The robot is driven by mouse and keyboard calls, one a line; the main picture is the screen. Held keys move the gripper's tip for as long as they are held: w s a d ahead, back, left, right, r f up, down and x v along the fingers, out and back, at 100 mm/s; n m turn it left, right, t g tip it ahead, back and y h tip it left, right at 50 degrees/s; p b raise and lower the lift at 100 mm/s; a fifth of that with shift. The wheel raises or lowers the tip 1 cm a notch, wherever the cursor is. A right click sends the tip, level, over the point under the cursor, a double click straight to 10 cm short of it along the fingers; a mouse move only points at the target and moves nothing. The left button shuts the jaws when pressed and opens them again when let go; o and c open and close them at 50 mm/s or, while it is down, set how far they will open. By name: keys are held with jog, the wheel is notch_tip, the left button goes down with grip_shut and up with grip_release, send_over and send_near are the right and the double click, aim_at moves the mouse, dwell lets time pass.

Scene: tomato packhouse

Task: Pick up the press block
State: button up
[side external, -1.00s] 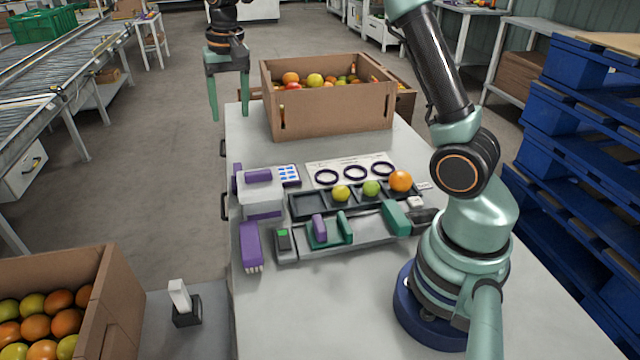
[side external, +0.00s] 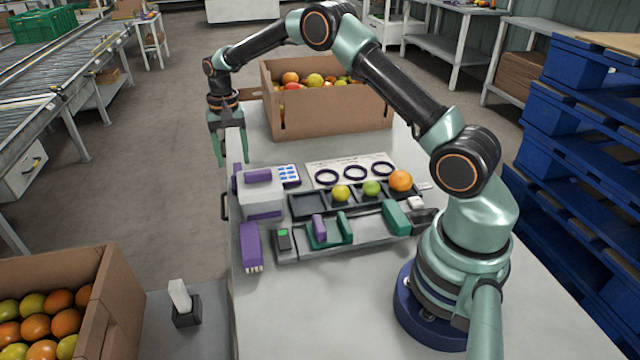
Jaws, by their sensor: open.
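A small upright purple block (side external: 319,228) stands in a green cradle (side external: 345,230) on a grey bench fixture (side external: 375,232). A larger green block (side external: 396,217) sits at the right of the same fixture. I cannot tell for certain which of these is the press block. My gripper (side external: 232,160) is open and empty, fingers pointing down, at the table's far left edge. It is apart from the fixture, to its upper left in the picture, and beyond the white and purple device (side external: 261,202).
A dark tray (side external: 309,205) with yellow, green and orange fruit lies behind the fixture. A card with three rings (side external: 378,161) lies behind it. A cardboard box of fruit (side external: 335,111) stands at the back. A purple toothed tool (side external: 250,245) lies left. The front table is clear.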

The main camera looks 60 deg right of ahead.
jog(key=shift+s+d+f, duration=0.1)
jog(key=shift+d+f, duration=0.05)
jog(key=shift+f, duration=1.2)
jog(key=shift+d+f, duration=0.15)
jog(key=shift+f, duration=1.15)
grip_shut()
